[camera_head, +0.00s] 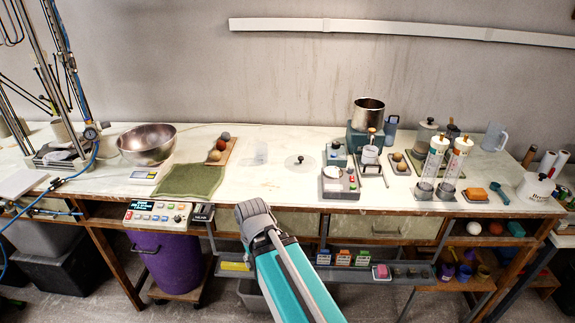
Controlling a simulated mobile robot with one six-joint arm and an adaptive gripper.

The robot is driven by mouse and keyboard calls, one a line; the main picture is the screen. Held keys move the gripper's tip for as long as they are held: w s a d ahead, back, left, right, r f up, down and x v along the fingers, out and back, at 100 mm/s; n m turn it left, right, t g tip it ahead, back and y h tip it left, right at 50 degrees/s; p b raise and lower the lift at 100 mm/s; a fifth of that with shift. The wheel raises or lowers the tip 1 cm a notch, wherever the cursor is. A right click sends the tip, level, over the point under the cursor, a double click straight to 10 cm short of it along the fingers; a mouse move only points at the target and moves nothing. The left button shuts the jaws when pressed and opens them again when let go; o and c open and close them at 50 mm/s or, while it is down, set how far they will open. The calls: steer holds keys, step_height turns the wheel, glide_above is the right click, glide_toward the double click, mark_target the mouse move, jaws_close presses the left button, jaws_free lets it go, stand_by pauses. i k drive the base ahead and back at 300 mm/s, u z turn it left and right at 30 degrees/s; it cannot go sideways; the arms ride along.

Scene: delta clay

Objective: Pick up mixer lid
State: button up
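A pale round lid with a dark knob (300,161), which looks like the mixer lid, lies flat near the middle of the white worktop (270,185). It is clear of other objects. A metal pot on a teal base (367,113), which may be the mixer, stands open-topped at the back, right of the lid. My teal arm with its grey joint rises from the bottom, in front of the table edge and below left of the lid. No gripper fingers show, so my gripper is not in view.
A green mat (190,181) and steel bowl (147,143) are left of the lid. A control panel (158,214) juts from the front edge. The worktop around the lid is bare.

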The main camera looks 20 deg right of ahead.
mark_target(296, 164)
steer(key=u, duration=0.4)
steer(key=k, duration=1.3)
steer(key=z, duration=0.75)
steer(key=i, duration=1.05)
